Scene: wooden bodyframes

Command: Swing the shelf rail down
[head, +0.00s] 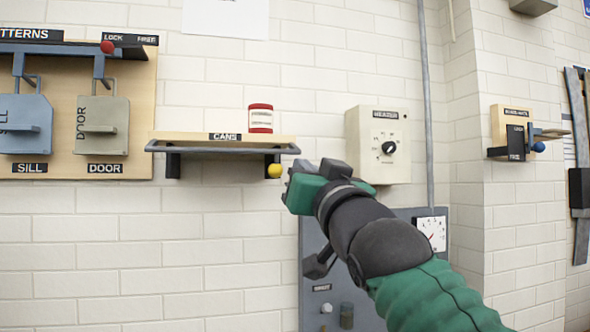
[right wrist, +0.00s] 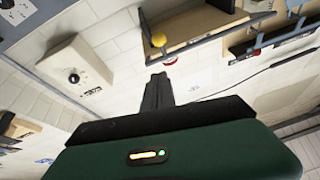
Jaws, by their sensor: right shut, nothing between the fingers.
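The shelf rail (head: 222,150) is a grey bar along the front edge of the wooden shelf labelled CANS (head: 172,135). It lies about level with the board. A yellow knob (head: 275,171) sits under the shelf's right end, and it also shows in the right wrist view (right wrist: 158,40). A red and white can (head: 260,118) stands on the shelf. My right gripper (head: 302,176) is just right of the knob and below the rail's right end. Its fingers (right wrist: 158,92) are shut and empty, apart from the knob. My left gripper is not in view.
A beige heater box (head: 378,145) with a black dial is close right of my right gripper. A grey panel with a gauge (head: 431,234) is partly behind my right arm. A board with SILL and DOOR patterns (head: 140,130) hangs left. The wall below the shelf is clear.

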